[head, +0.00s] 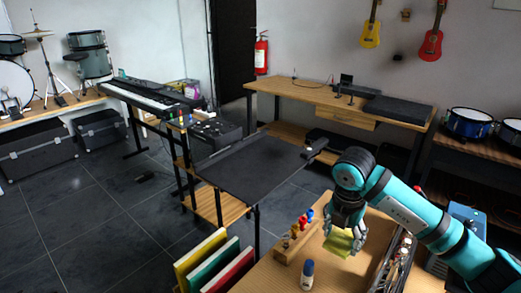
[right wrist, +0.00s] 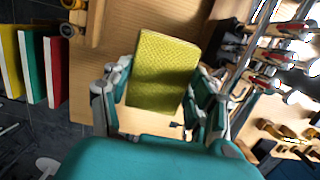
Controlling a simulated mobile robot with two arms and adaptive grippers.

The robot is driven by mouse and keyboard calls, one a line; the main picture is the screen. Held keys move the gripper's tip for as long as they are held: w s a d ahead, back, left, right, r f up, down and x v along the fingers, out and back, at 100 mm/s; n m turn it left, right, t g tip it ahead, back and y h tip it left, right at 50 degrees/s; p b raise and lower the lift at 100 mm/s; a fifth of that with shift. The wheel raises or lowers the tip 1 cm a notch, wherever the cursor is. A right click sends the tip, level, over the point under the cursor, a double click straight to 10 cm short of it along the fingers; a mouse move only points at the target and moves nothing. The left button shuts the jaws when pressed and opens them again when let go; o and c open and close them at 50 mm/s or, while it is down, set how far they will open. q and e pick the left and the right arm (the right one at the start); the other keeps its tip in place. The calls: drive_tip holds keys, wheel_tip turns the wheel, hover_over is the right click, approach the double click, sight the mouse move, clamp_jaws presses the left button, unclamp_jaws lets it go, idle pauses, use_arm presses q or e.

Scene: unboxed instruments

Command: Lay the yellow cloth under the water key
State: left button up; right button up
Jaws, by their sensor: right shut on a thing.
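The yellow cloth (head: 338,244) hangs from my right gripper (head: 345,228) above the wooden table (head: 262,277) in the head view. In the right wrist view the cloth (right wrist: 163,70) shows as a flat textured rectangle between the two fingers of my right gripper (right wrist: 158,92), which is shut on it. A shiny metal instrument (head: 394,264) lies in a dark case or stand just right of the gripper. Its tubes and valves (right wrist: 268,68) show at the right of the wrist view. I cannot pick out the water key with certainty. My left gripper is not in view.
A wooden block with red, yellow and blue pieces (head: 294,238) stands left of the gripper. A small blue and white bottle (head: 307,275) stands near it. Yellow, green and red boards (head: 214,268) stand beyond the table's left edge. Bare wood shows under the cloth.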

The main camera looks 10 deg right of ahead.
sight(336, 244)
wheel_tip(336, 244, up, 8)
drive_tip(key=p, duration=0.4)
drive_tip(key=shift+s+a+f+n+b, duration=0.15)
drive_tip(key=shift+f+n+b, duration=0.45)
drive_tip(key=shift+f+n, duration=0.1)
drive_tip(key=n, duration=0.3)
drive_tip(key=shift+s+a+f+y, duration=0.1)
drive_tip(key=shift+s+a+y, duration=0.2)
drive_tip(key=shift+a, duration=0.1)
drive_tip(key=n, duration=0.3)
drive_tip(key=a+n, duration=0.1)
drive_tip(key=shift+s+f+t+y+b, duration=0.2)
drive_tip(key=shift+s+t+y+b, duration=0.1)
drive_tip(key=s+a+f+m+g+b, duration=0.15)
drive_tip(key=s+a+m, duration=0.25)
drive_tip(key=m, duration=1.3)
drive_tip(key=s+a+f+m+g+b, duration=0.1)
drive_tip(key=s+a+m+g, duration=0.3)
drive_tip(key=m, duration=1.4)
wheel_tip(336, 244, up, 8)
drive_tip(key=t+p, duration=0.2)
drive_tip(key=p, duration=0.2)
drive_tip(key=s+f+b, duration=0.4)
drive_tip(key=s+f, duration=0.1)
drive_tip(key=f, duration=0.8)
drive_tip(key=shift+d+n, duration=0.3)
drive_tip(key=shift+d, duration=0.1)
